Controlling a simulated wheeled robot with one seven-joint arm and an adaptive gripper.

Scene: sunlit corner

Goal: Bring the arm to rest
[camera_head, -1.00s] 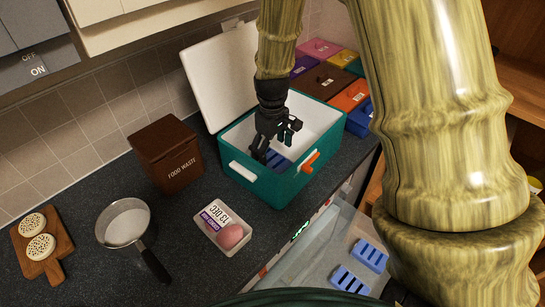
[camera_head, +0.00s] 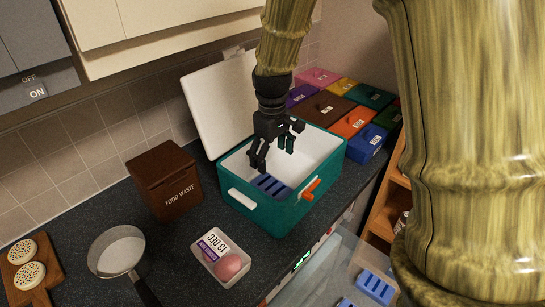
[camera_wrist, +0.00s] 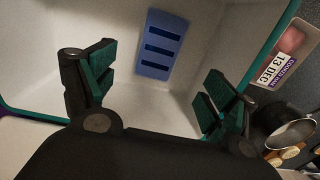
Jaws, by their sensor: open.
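My gripper (camera_head: 273,158) is open and empty, pointing down over the teal cooler box (camera_head: 268,212). In the wrist view its two fingers (camera_wrist: 160,95) stand wide apart with nothing between them. The cooler's white lid (camera_head: 218,102) is raised at the back. A blue slotted ice pack (camera_head: 270,185) lies inside the cooler, below the fingers and apart from them. It also shows in the wrist view (camera_wrist: 161,45). My arm comes down from the top of the head view and hides part of the lid and the wall.
A brown food waste bin (camera_head: 166,180) stands left of the cooler. A labelled tray with a pinkish item (camera_head: 222,258), a pan (camera_head: 116,251) and a board with cookies (camera_head: 35,278) are on the counter. Several coloured boxes (camera_head: 352,122) stand behind right. More blue packs (camera_head: 375,287) lie lower right.

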